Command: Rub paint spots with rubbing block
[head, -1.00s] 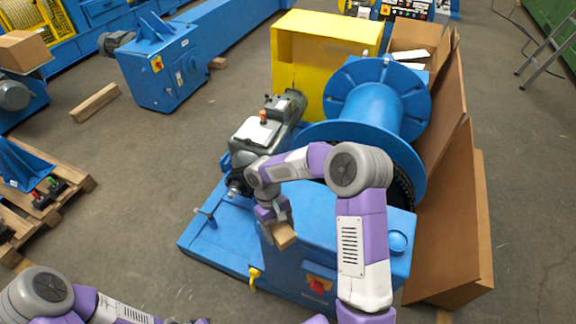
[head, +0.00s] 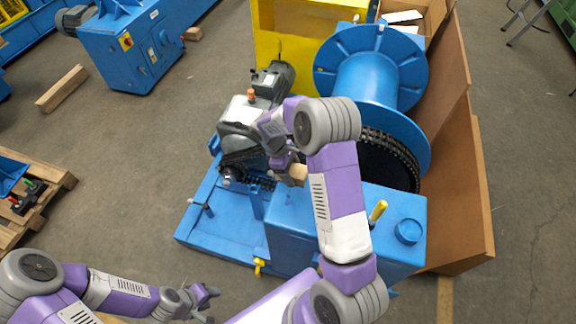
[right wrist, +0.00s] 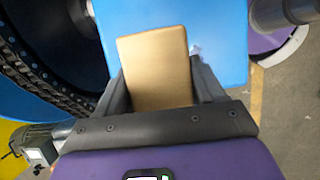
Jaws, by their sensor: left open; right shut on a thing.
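My right gripper (head: 287,164) is shut on the rubbing block (head: 298,173), a tan block. In the right wrist view the block (right wrist: 158,70) stands out between the fingers, in front of a blue surface (right wrist: 225,40); I cannot tell whether it touches. A small whitish patch, perhaps a paint spot (right wrist: 195,48), shows on the blue just right of the block. No paint spots can be made out in the head view. My left gripper (head: 204,297) is open and empty at the lower left, away from the machine.
The blue machine box (head: 290,215) stands under my right arm, with a yellow handle (head: 377,212) on its right. A grey motor (head: 245,115), chain wheel (head: 390,160) and blue drum (head: 370,80) lie close behind. Brown panels (head: 465,190) border the right.

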